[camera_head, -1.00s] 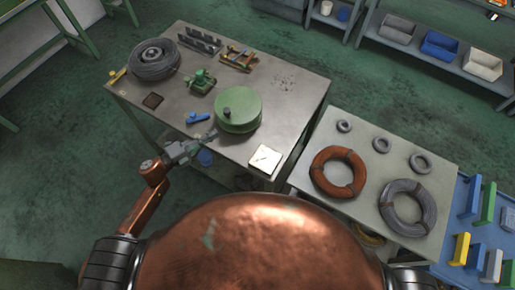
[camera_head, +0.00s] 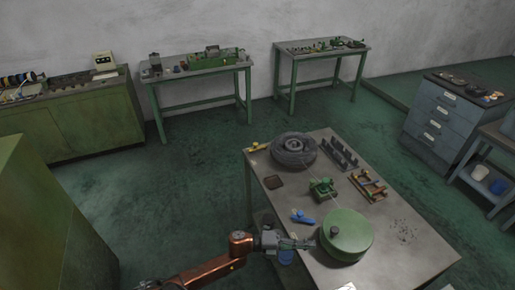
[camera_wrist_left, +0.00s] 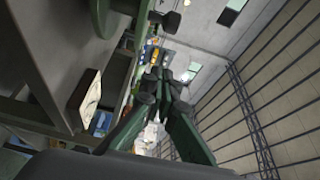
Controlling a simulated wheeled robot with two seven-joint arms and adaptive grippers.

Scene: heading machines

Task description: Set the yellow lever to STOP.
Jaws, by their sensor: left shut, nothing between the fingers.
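A small yellow piece (camera_head: 256,146), which may be the yellow lever, is at the far left corner of the metal-topped workbench (camera_head: 405,265). It is small, and I cannot read its setting or any STOP mark. My left gripper (camera_head: 308,243) is shut and empty by the near left edge of the bench, close to a blue handle (camera_head: 302,217) and a green drum (camera_head: 346,238). It is well short of the yellow piece. Its closed fingers show in the left wrist view (camera_wrist_left: 160,84), pointing away from the bench top. My right gripper is out of view.
The bench also holds a wire coil (camera_head: 293,150), a green clamp-like device (camera_head: 322,189), and a roller frame (camera_head: 368,185). Green tables (camera_head: 199,68) stand by the back wall. A green cabinet (camera_head: 75,118) is at left. Open floor (camera_head: 185,185) lies left of the bench.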

